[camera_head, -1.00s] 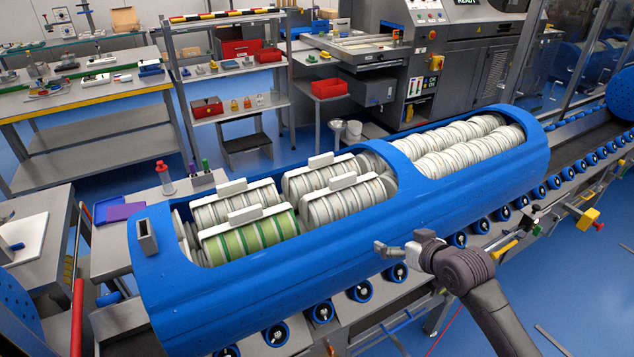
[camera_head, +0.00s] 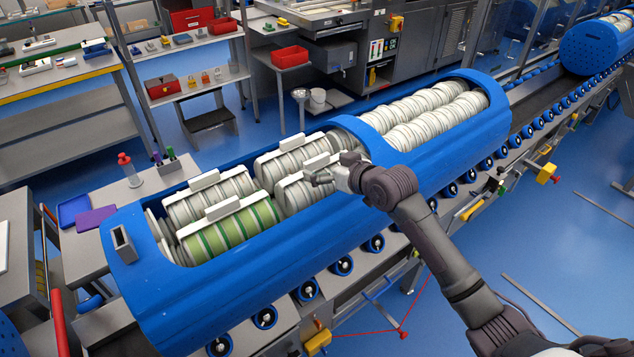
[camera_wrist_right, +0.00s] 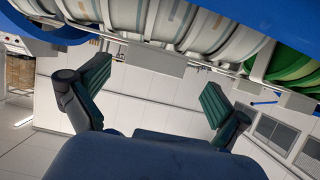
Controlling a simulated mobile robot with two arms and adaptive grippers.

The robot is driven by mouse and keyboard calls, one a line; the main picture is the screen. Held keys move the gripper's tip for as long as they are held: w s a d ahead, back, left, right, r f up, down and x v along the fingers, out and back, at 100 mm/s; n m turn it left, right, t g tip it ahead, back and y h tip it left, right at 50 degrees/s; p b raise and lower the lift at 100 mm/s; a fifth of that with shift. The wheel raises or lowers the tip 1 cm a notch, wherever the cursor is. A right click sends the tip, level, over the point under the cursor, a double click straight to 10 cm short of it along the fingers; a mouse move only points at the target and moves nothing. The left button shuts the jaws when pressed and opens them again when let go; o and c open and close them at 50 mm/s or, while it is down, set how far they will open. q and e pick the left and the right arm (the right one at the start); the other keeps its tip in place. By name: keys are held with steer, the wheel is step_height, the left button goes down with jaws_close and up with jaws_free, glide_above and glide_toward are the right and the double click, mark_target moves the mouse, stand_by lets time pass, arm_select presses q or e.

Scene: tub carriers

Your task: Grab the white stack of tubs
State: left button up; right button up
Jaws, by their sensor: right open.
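A blue tub carrier (camera_head: 270,272) holds several stacks of tubs with white handles. One white stack (camera_head: 294,197) lies in its front row, right of a green stack (camera_head: 232,229). Two more white stacks lie behind, at the left (camera_head: 185,210) and the middle (camera_head: 275,169). My right gripper (camera_head: 318,178) is open and empty over the front white stack and hides part of it. In the right wrist view, white tubs (camera_wrist_right: 165,17) are beyond the open fingers (camera_wrist_right: 157,75), and green tubs (camera_wrist_right: 295,62) are at the right. My left gripper is out of view.
The carrier's blue crossband (camera_head: 369,147) is just behind and right of my right gripper. More white tubs (camera_head: 430,118) fill the right compartment. A roller conveyor (camera_head: 343,266) runs under the carrier. A side table (camera_head: 110,222) stands at the left.

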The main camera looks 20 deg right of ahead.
mark_target(318, 159)
steer(key=p+x, duration=0.1)
steer(key=x, duration=0.1)
steer(key=p+x, duration=0.1)
steer(key=x, duration=0.1)
steer(key=shift+w+d+r, duration=0.2)
steer(key=shift+w+a+f, duration=0.1)
steer(key=shift+w+f, duration=0.05)
steer(key=c, duration=1.7)
steer(key=shift+r, duration=0.4)
steer(key=shift+c, duration=0.3)
